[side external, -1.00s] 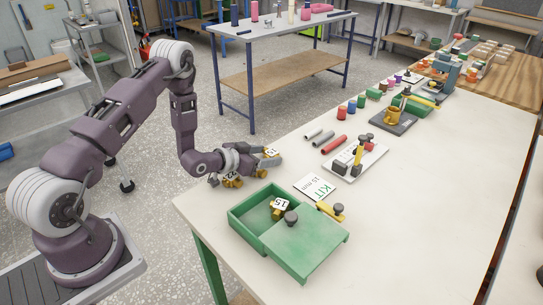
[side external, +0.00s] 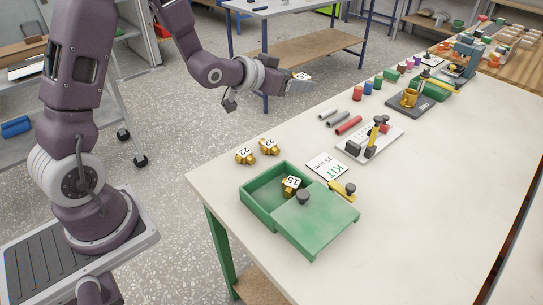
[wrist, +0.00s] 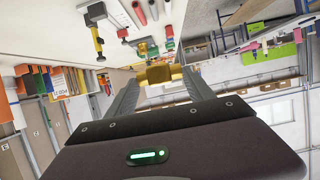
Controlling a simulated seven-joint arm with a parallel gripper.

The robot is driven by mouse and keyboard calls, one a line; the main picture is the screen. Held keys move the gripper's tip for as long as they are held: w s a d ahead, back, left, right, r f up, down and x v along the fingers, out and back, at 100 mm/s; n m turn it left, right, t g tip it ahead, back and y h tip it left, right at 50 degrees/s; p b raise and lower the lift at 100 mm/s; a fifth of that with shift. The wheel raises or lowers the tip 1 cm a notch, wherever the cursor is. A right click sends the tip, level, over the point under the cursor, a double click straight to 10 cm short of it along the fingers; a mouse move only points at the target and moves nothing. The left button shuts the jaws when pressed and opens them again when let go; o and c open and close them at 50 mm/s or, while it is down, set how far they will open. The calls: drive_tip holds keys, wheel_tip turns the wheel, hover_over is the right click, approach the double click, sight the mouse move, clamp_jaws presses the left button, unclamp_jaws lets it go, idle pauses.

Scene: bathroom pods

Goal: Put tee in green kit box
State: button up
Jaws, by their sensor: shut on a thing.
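The green kit box (side external: 259,210) stands at the near left of the bench, with its green lid (side external: 325,220) slid partly aside. A brass fitting labelled 15 (side external: 288,190) sits in its open part. My gripper (side external: 299,83) is raised well above the bench edge, behind and above the box. It is shut on a brass tee (wrist: 158,73), seen between the fingertips in the wrist view. The tee's white label (side external: 302,76) shows in the side view, too small to read surely. Two brass fittings labelled 22 (side external: 245,156) (side external: 269,147) rest on the bench behind the box.
A white KIT 15 mm card (side external: 327,171) and a yellow tool with a dark knob (side external: 343,190) lie beside the box. Grey and red tubes (side external: 348,125) and a white tray with tools (side external: 369,145) stand farther back. The bench's right side is clear.

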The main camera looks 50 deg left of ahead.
drive_tip(key=w+a+f, duration=0.1)
drive_tip(key=a+f, duration=0.5)
drive_tip(key=f, duration=0.4)
drive_tip(key=shift+a+f, duration=0.15)
drive_tip(key=shift+f, duration=0.1)
wheel_tip(320, 180, down, 10)
drive_tip(key=shift+r, duration=0.2)
drive_tip(key=shift+f, duration=0.15)
drive_tip(key=o, duration=1.4)
